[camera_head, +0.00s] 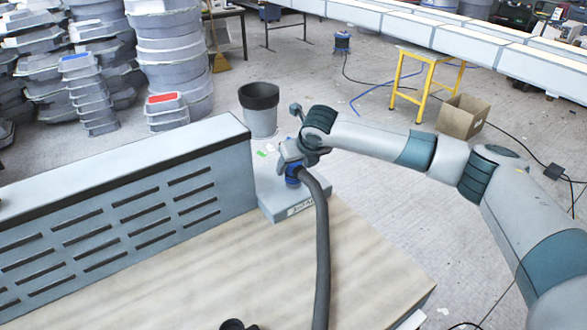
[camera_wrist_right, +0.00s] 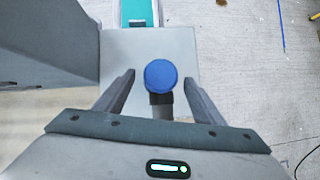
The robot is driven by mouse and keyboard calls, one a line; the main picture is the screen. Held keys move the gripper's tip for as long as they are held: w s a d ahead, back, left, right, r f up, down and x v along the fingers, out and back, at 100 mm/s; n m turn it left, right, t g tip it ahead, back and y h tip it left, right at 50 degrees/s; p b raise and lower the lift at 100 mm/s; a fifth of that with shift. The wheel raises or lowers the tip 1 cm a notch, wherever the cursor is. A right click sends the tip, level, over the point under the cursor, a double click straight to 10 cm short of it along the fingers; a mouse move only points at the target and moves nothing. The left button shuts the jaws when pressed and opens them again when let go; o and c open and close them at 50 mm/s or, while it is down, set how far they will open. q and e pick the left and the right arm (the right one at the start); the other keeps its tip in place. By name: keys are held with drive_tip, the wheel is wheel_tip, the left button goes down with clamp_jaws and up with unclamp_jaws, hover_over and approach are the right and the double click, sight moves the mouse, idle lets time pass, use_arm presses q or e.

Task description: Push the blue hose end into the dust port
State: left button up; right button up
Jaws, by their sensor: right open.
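The blue hose end (camera_head: 293,174) sits at the low light-grey box (camera_head: 280,205) beside the vented bench unit. The grey hose (camera_head: 322,240) runs from it down over the wooden top to the bottom edge. My right gripper (camera_head: 292,157) is directly at the blue end, from above. In the right wrist view, the blue end (camera_wrist_right: 161,75) shows as a round disc between the two spread fingers (camera_wrist_right: 160,79), with gaps at both sides. I cannot make out the dust port or whether the end is in it.
The grey vented unit (camera_head: 130,215) stands close at the left of the box. A dark bin (camera_head: 260,110) is on the floor behind. A yellow stand (camera_head: 405,85) and a cardboard box (camera_head: 463,117) are farther back. The wooden top (camera_head: 220,270) is mostly clear.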

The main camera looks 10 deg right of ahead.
sight(294, 169)
drive_tip(key=shift+p+x, duration=0.35)
drive_tip(key=shift+x, duration=1.25)
drive_tip(key=shift+s, duration=0.1)
drive_tip(key=c, duration=1.2)
drive_tip(key=shift+o, duration=0.2)
drive_tip(key=shift+r, duration=0.1)
